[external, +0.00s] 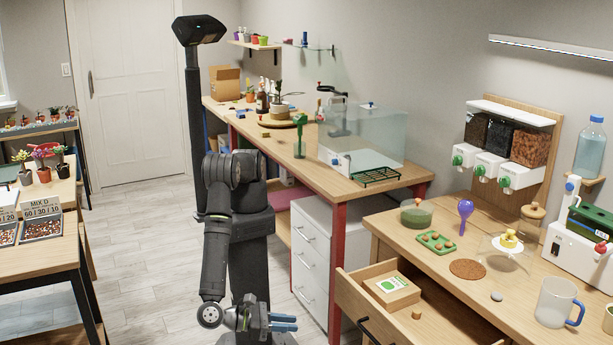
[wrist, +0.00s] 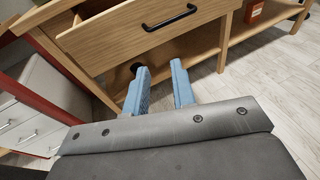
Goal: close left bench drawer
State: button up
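The wooden bench drawer (external: 352,312) is pulled open at the left end of the near bench in the external view. Its dark handle shows at its front, and a small box (external: 392,290) and a small brown piece (external: 416,314) lie inside. In the wrist view, the drawer front (wrist: 112,42) with its black bar handle (wrist: 169,17) fills the top. My gripper (external: 290,322) is left of the drawer front, apart from it. Its two blue fingers (wrist: 160,78) are open with nothing between them, and they appear below the handle in the wrist view.
A white drawer cabinet (external: 312,250) and a red bench leg (external: 337,265) stand just behind the drawer. The tiled floor (external: 140,255) to the left is clear. A lower shelf shows under the drawer in the wrist view.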

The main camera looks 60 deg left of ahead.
aim_at(401, 274)
jog(key=w+a+y, duration=0.1)
jog(key=w+a+r+n+g, duration=0.1)
jog(key=w, duration=0.1)
jog(key=w+a+r+y, duration=0.1)
jog(key=w, duration=0.1)
jog(key=shift+w+n+g+y, duration=0.15)
jog(key=shift+n+g+y, duration=0.15)
jog(key=shift+g, duration=0.1)
grip_shut()
jog(key=w+a+r+n+g+y, duration=0.2)
jog(key=w+a+g+y, duration=0.15)
jog(key=a, duration=0.25)
jog(key=shift+h, duration=0.35)
jog(key=x, duration=0.4)
jog(key=w+r+x, duration=0.1)
jog(key=x, duration=0.8)
jog(key=shift+w+a+r, duration=0.1)
jog(key=shift+w+r, duration=0.05)
jog(key=shift+w, duration=0.75)
jog(key=shift+w, duration=0.1)
jog(key=w, duration=2.4)
jog(key=shift+w, duration=0.3)
jog(key=shift+w+r, duration=0.1)
jog(key=shift+w, duration=0.2)
